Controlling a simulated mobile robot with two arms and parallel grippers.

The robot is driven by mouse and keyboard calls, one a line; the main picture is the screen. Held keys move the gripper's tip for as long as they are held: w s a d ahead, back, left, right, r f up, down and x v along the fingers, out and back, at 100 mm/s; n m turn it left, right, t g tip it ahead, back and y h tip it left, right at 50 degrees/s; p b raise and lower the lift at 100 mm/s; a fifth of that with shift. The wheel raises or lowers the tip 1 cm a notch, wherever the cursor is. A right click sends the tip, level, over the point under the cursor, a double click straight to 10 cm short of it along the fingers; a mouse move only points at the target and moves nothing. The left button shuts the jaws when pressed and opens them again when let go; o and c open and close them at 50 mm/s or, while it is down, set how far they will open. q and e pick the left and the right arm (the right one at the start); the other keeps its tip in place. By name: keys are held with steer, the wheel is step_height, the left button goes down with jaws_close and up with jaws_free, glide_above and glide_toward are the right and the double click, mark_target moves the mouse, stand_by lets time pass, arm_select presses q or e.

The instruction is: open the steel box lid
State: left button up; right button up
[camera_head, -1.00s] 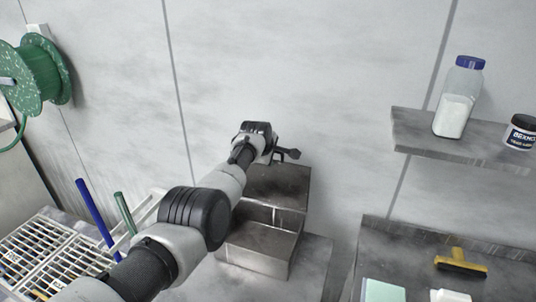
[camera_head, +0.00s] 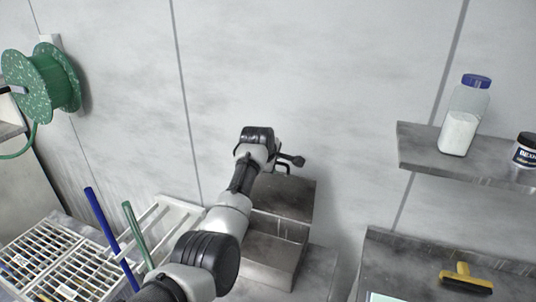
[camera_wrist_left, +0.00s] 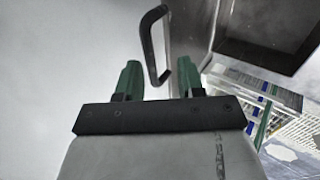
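The steel box (camera_head: 266,267) stands low in the middle of the head view, partly behind my left arm. Its lid (camera_head: 291,198) appears raised at the back, showing a dark inner face above the box's opening. In the left wrist view, a dark loop handle (camera_wrist_left: 148,40) stands just beyond my left gripper (camera_wrist_left: 159,80). The two green fingers are spread apart, with the handle's lower end seen between them; I cannot tell whether they touch it. The left gripper also shows over the lid's upper edge in the head view (camera_head: 288,164). My right gripper is not in view.
A shelf (camera_head: 410,158) at the right holds a blue-capped bottle (camera_head: 462,120) and a dark jar (camera_head: 525,150). A yellow brush (camera_head: 463,277) lies on the grey surface below. White racks (camera_head: 45,255) with blue and green rods stand left. A green reel (camera_head: 45,80) hangs on the wall.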

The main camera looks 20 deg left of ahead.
arm_select(q)
steer(key=v, duration=0.5)
steer(key=shift+s+r+b, duration=0.1)
steer(key=shift+s+b, duration=0.05)
steer(key=shift+b, duration=0.25)
